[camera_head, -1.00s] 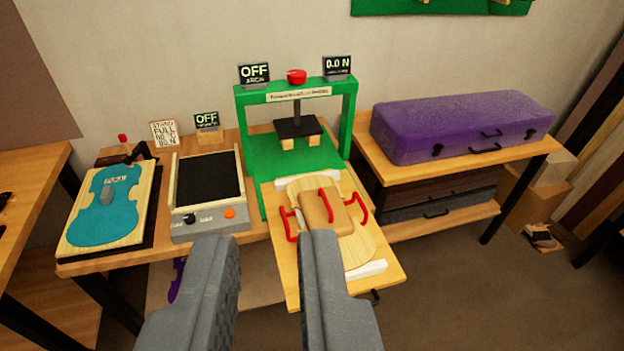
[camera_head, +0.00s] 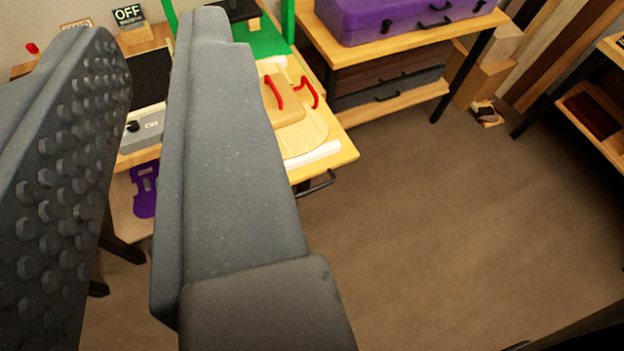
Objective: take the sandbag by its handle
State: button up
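The sandbag (camera_head: 286,112) is a tan block with a red handle (camera_head: 273,93) on top. It rests on a pale wooden violin plate (camera_head: 305,139) on the pulled-out board of the green press. Its left side is hidden behind my right finger. My gripper (camera_head: 148,32) is open and empty, with two large grey fingers spread wide at the left of the view. The handle is to the right of both fingers, not between them, and apart from them.
The green press (camera_head: 288,22) rises behind. A purple case (camera_head: 395,18) lies on the bench at the back right. A purple template (camera_head: 145,190) shows below. The floor (camera_head: 450,220) at right is clear.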

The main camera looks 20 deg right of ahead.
aim_at(282, 104)
jog(key=z, duration=0.1)
jog(key=i, duration=0.9)
jog(key=u, duration=0.4)
